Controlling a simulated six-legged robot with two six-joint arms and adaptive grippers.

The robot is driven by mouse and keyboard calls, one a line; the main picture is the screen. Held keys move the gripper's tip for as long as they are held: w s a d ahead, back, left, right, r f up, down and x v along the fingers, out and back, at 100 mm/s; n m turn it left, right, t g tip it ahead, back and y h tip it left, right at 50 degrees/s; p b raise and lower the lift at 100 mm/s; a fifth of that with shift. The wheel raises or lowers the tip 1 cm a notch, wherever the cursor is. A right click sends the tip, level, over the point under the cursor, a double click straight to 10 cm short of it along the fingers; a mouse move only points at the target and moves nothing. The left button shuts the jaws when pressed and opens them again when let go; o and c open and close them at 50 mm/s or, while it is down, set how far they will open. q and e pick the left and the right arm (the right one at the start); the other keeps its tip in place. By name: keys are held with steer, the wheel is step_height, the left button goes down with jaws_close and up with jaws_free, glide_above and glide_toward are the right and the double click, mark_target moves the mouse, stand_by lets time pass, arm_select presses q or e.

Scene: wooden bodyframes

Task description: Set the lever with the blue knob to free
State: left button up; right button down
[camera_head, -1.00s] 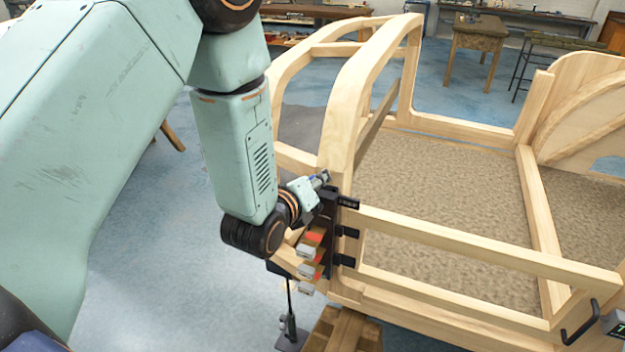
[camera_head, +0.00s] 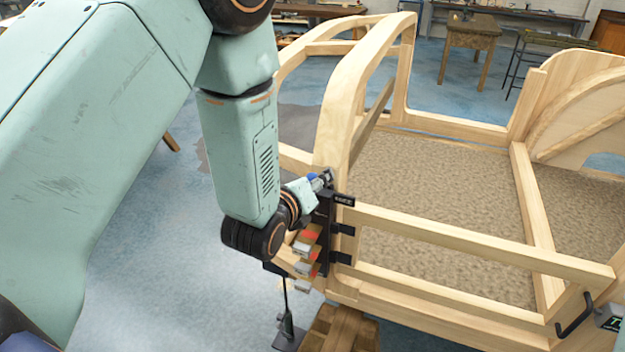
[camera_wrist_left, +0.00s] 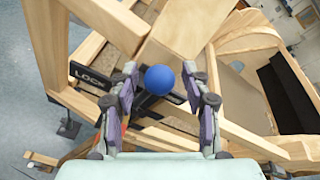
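The blue knob (camera_wrist_left: 159,80) sits between the two fingers of my left gripper (camera_wrist_left: 160,82) in the wrist view. The fingers are spread, with a gap on each side of the knob. A dark plate marked LOCK (camera_wrist_left: 90,77) lies to the left of the knob. The lever's arm is mostly hidden below the knob. In the head view, a bit of the blue knob (camera_head: 312,177) shows at my left gripper (camera_head: 324,179), by the black panel (camera_head: 322,214) on the frame's corner post. My right gripper is not in view.
The wooden bodyframe (camera_head: 440,232) surrounds the panel, with a post rising just behind it. A black handle (camera_head: 575,316) is at the lower right. Open blue floor lies left.

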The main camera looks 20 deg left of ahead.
arm_select(q)
steer(key=shift+w+a, duration=0.1)
steer(key=shift+w, duration=0.05)
steer(key=v, duration=0.7)
steer(key=shift+s, duration=0.2)
steer(key=shift+r, duration=0.1)
steer(key=shift+s, duration=0.1)
